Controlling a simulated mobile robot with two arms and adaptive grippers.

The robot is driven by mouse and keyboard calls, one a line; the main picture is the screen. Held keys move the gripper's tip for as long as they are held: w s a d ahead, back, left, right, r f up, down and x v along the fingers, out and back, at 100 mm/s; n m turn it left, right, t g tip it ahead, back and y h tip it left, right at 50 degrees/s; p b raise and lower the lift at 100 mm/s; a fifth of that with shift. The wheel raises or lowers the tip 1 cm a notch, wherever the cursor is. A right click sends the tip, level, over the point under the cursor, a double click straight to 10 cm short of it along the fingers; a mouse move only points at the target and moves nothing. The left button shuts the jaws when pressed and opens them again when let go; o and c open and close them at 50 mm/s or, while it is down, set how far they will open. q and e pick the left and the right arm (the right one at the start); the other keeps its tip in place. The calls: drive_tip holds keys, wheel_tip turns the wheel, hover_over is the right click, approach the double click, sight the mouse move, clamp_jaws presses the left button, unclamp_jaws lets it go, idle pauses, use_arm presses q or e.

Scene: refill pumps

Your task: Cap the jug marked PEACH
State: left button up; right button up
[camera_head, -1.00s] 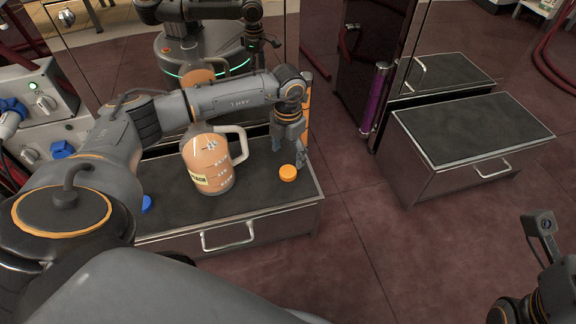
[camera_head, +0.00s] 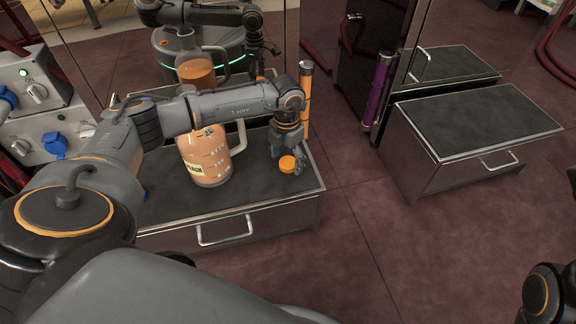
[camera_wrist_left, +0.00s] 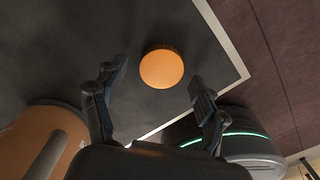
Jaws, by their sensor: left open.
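The jug marked PEACH (camera_head: 207,160), orange with a pale handle and a yellow label, stands upright on the dark-topped drawer cabinet (camera_head: 265,185). My left forearm hides its mouth in the head view. It shows partly at the lower left of the left wrist view (camera_wrist_left: 38,140). An orange cap (camera_head: 287,164) lies on the cabinet top to the right of the jug. My left gripper (camera_head: 288,160) is low over the orange cap, with fingers pointing down. In the left wrist view the gripper (camera_wrist_left: 163,76) is open, with the cap (camera_wrist_left: 161,68) between and slightly beyond its fingertips.
A mirror-like panel behind the cabinet reflects the jug and my body. An orange cylinder (camera_head: 306,95) and a purple cylinder (camera_head: 377,92) stand upright at the back. A second cabinet (camera_head: 480,115) with a bare top is at the right. Open floor lies between the cabinets.

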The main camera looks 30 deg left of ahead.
use_arm(q)
drive_tip(key=shift+f, duration=0.3)
drive_tip(key=c, duration=0.8)
drive_tip(key=shift+r, duration=0.1)
